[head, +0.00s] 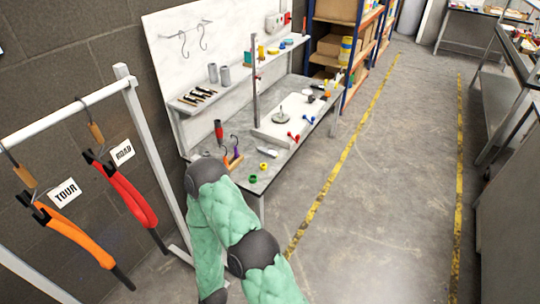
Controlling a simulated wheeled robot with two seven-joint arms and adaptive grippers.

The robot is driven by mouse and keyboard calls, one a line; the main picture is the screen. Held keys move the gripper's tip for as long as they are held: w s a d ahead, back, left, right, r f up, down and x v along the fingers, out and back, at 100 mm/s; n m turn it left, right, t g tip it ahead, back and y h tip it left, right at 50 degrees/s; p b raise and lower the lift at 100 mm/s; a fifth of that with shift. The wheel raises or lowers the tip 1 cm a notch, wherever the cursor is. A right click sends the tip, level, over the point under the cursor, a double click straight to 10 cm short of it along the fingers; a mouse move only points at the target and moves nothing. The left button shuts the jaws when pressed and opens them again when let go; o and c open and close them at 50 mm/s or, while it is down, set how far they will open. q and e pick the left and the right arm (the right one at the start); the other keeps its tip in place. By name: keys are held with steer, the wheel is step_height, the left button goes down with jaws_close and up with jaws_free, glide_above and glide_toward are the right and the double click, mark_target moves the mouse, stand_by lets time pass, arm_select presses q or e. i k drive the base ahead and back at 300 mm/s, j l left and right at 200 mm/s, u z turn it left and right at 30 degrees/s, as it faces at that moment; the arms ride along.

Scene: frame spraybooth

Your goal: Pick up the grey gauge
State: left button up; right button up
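I cannot tell for sure which item is the grey gauge. A small round grey piece with a thin upright stem (281,117) sits on the white board (268,130) on the workbench. A small pale grey piece (266,151) lies near the bench's front edge. Two grey cylinders (225,75) stand on the shelf above. A green-sleeved arm of mine with dark joints reaches up from the bottom middle in front of the bench. Neither of my grippers shows in the head view.
The workbench (256,181) carries red-and-blue-ended pieces, a dark red tool (219,131) and green and yellow rings (253,179). A rack at left holds orange (75,235) and red (130,195) frame parts. The floor (390,190) to the right is clear.

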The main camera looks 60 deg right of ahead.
mark_target(266, 151)
steer(key=z, duration=1.85)
steer(key=u, duration=0.6)
steer(key=i+l+u, duration=0.2)
steer(key=l+u, duration=0.15)
steer(key=u, duration=0.15)
steer(key=i+l+u, duration=0.15)
steer(key=l+u, duration=0.35)
steer(key=i+l+u, duration=0.1)
steer(key=l+u, duration=0.2)
steer(key=u, duration=0.2)
steer(key=l+u, duration=0.5)
steer(key=k+l, duration=0.1)
steer(key=l, duration=0.35)
steer(key=l+u, duration=0.1)
steer(key=l, duration=0.3)
steer(key=k+l, duration=0.15)
steer(key=l, duration=0.3)
steer(key=k+l+u, duration=0.1)
steer(key=l, duration=0.35)
steer(key=k+l, duration=0.1)
steer(key=l, duration=0.3)
steer(key=k+l+u, duration=0.1)
steer(key=l, duration=0.35)
steer(key=k+l+u, duration=0.1)
steer(key=l, duration=0.3)
steer(key=k+l, duration=0.15)
steer(key=l, duration=0.25)
